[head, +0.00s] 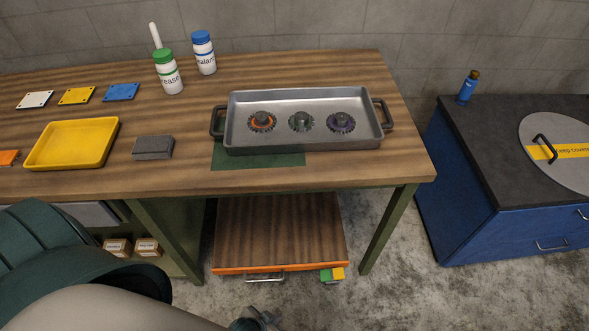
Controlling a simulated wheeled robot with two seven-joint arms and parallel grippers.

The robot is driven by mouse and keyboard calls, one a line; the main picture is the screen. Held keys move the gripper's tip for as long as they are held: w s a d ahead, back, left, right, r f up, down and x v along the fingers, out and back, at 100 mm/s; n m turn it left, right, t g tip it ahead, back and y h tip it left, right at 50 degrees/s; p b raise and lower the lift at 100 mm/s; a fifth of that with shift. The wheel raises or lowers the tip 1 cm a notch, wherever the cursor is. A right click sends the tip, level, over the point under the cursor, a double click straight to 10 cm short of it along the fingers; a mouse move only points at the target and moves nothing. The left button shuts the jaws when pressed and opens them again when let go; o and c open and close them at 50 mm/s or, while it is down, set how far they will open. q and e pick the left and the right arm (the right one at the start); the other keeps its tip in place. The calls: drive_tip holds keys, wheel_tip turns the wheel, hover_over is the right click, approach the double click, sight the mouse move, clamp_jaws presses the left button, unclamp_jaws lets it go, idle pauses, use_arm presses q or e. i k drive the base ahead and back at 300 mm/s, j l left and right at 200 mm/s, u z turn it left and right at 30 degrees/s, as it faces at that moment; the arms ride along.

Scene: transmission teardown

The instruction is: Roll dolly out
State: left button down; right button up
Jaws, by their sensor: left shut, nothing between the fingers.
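The dolly (280,232) has a brown wooden deck with an orange front edge and sits low under the workbench, between its green legs. A metal handle (265,277) shows at its front edge, left of centre. A green and yellow piece (332,274) shows at its front right corner. My left gripper (262,318) is at the bottom edge of the head view, partly cut off. It is shut and empty, in front of the dolly and apart from the handle in the picture. My right gripper is not in view.
The workbench (370,68) carries a metal tray (270,142) with three gears, a yellow tray (72,143), bottles and small plates. A green bench leg (387,230) stands right of the dolly. A blue cabinet (470,205) is further right. Grey floor (400,300) in front is clear.

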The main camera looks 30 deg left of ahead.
sight(285, 233)
drive_tip(key=k+j+u, duration=0.1)
drive_tip(key=k+u, duration=0.15)
drive_tip(key=k, duration=0.15)
drive_tip(key=k+j+u, duration=0.15)
drive_tip(key=k+u, duration=0.15)
drive_tip(key=k, duration=0.15)
